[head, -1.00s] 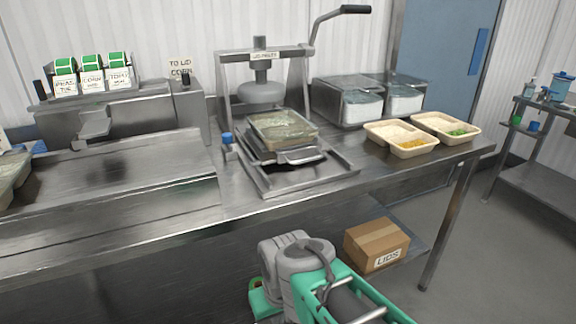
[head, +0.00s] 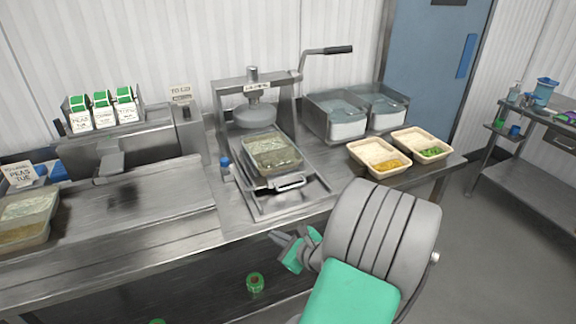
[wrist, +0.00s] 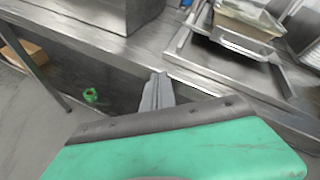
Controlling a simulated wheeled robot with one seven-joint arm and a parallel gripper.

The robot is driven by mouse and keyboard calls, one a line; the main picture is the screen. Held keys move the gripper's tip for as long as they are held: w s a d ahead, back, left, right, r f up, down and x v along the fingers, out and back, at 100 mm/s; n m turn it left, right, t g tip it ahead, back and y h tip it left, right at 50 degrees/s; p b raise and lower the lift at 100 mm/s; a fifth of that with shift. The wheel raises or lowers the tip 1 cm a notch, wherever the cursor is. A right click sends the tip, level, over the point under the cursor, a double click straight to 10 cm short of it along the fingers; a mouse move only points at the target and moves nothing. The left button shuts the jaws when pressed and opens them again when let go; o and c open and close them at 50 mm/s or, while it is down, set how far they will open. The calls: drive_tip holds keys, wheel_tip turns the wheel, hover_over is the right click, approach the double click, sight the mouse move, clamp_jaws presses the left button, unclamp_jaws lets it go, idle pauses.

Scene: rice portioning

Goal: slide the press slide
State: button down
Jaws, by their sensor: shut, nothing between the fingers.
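The press (head: 252,100) stands at the back of the steel counter, its lever arm (head: 325,50) raised to the upper right. The press slide (head: 289,183) is a small carriage with a front handle, pulled forward of the press head on its rail frame. A lidded tray (head: 272,152) sits on it. It also shows at the top right of the wrist view, with the slide's handle (wrist: 240,44) facing me. My gripper (head: 277,237) is below and in front of the counter's front edge, apart from the slide. Its fingers (wrist: 157,82) are shut and empty.
Two open trays of food (head: 374,157) and clear-lidded bins (head: 335,116) stand right of the press. A label dispenser (head: 103,112) and another filled tray (head: 27,217) stand left. A green roll (head: 255,283) lies below the counter. The counter's front edge lies between my gripper and the slide.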

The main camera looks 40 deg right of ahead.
drive_tip(key=s+d+r+m+t+h+p, duration=0.2)
drive_tip(key=s+d+r+m+h, duration=0.3)
drive_tip(key=d+m, duration=0.3)
drive_tip(key=x, duration=0.4)
drive_tip(key=p+x, duration=0.1)
drive_tip(key=x, duration=0.9)
drive_tip(key=shift+w+a+r+p, duration=0.15)
drive_tip(key=shift+a+p, duration=0.1)
drive_tip(key=shift+p, duration=0.15)
drive_tip(key=shift+w+d, duration=0.1)
drive_tip(key=shift+w, duration=0.15)
